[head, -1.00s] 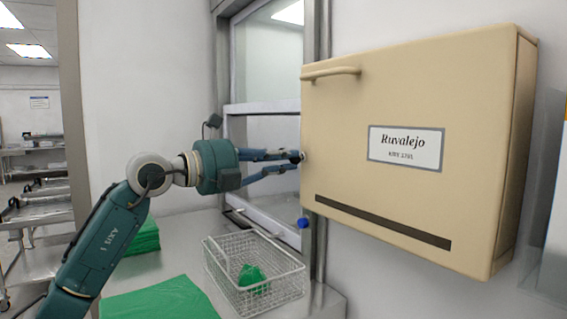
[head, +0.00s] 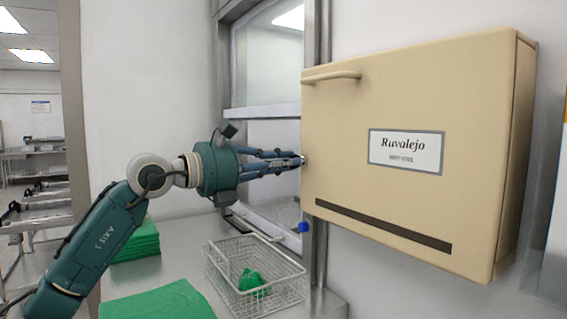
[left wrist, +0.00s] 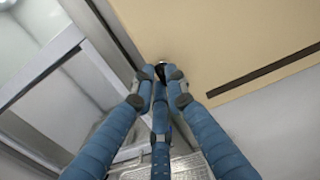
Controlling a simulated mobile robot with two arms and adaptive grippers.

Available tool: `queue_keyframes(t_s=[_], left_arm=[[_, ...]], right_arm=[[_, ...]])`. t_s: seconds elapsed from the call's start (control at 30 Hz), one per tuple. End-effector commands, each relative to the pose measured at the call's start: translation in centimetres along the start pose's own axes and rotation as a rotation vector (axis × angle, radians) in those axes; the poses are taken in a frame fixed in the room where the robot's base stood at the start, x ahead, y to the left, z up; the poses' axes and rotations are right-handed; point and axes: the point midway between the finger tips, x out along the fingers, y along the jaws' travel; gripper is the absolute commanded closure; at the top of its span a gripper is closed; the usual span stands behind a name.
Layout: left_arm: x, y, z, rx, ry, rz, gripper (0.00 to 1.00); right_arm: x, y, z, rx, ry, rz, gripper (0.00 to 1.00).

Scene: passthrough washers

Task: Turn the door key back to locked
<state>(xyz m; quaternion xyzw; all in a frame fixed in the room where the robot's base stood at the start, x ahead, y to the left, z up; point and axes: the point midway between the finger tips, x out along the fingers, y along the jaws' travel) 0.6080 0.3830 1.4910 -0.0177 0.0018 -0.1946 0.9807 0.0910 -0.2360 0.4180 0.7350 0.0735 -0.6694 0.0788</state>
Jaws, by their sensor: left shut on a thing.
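The cream cabinet (head: 400,100) hangs on the wall, its door shut, with a label reading "Ruvalejo". Its key (left wrist: 160,68) shows as a small dark and metallic piece at the cabinet's left edge in the left wrist view, mostly hidden between the fingertips. My left gripper (head: 300,161) is shut on the key; its blue fingers also show in the left wrist view (left wrist: 160,80). The key's angle is too hidden to tell. My right gripper is not in view.
A steel counter below holds a wire basket (head: 297,283) with a green cloth inside, and green cloth stacks (head: 135,243). A framed glass hatch (head: 268,70) stands left of the cabinet. A blue knob (head: 303,227) sits below the cabinet's left corner.

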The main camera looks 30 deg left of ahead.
Motion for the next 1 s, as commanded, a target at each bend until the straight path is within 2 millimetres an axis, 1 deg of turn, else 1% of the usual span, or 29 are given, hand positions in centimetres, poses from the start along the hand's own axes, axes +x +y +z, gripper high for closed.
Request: queue_keyframes(t_s=[0.03,0.23,0.63,0.67,0.73,0.77,1.0], left_arm=[[0.2,-0.1,-0.63,0.011,0.014,-0.003,1.0],[0.22,-0.11,-0.65,0.045,0.015,-0.004,1.0],[0.23,-0.11,-0.69,0.051,0.016,-0.004,1.0],[0.23,-0.11,-0.69,0.051,0.016,-0.004,0.85],[0.23,-0.11,-0.66,0.05,0.015,-0.004,0.71],[0.21,-0.11,-0.62,0.05,0.014,-0.004,0.68],[0.09,-0.04,-0.27,0.051,0.007,-0.002,0.68]], right_arm=[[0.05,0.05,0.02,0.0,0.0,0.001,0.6],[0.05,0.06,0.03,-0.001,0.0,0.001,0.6],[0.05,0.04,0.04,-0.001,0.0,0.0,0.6],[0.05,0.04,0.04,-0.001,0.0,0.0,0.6],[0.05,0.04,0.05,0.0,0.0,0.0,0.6],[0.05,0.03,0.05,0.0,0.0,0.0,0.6],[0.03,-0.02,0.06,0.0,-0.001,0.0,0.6]])
